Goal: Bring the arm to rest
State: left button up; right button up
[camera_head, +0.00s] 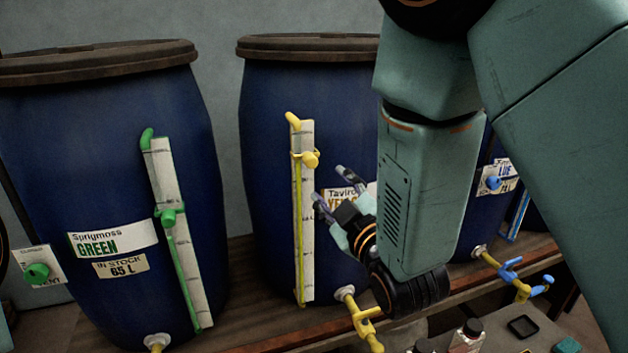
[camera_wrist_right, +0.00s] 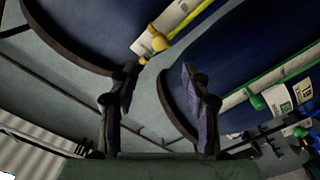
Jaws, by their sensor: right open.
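My right arm (camera_head: 425,190) comes in from the upper right and hangs in front of the yellow-marked vat. Its gripper (camera_head: 336,190) is open and empty, with its two fingers apart and pointing left. It is just right of the vat's level gauge (camera_head: 308,235) and partly covers the label (camera_head: 343,196). In the right wrist view the two fingers (camera_wrist_right: 158,82) stand apart with nothing between them. The yellow gauge clip (camera_head: 308,158) is left of the fingertips; in the wrist view it (camera_wrist_right: 158,41) appears beyond the gap. My left gripper is out of view.
A blue-tapped vat is mostly hidden behind my arm. Taps, including a yellow one (camera_head: 362,318) and a blue one (camera_head: 522,285), stick out below. Small bottles (camera_head: 468,335) stand at the bottom.

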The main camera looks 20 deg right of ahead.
jog(key=s+d+f+m+g+b, duration=0.1)
jog(key=s+f+m+g+b, duration=0.25)
jog(key=f, duration=0.75)
jog(key=s+d+f+m+g+b, duration=0.15)
jog(key=s+f+g, duration=0.3)
jog(key=f, duration=0.65)
jog(key=s+f+m+g+b, duration=0.3)
jog(key=s+f, duration=0.2)
jog(key=f, duration=0.6)
jog(key=s+f+m+g+b, duration=0.1)
jog(key=s+f+g+b, duration=0.6)
jog(key=s+f, duration=1.5)
jog(key=f+b, duration=0.1)
jog(key=b, duration=0.2)
jog(key=shift+s+d+m+h+b, duration=0.3)
jog(key=shift+d+m+b, duration=0.05)
jog(key=shift+m+b, duration=0.05)
jog(key=shift+w, duration=0.1)
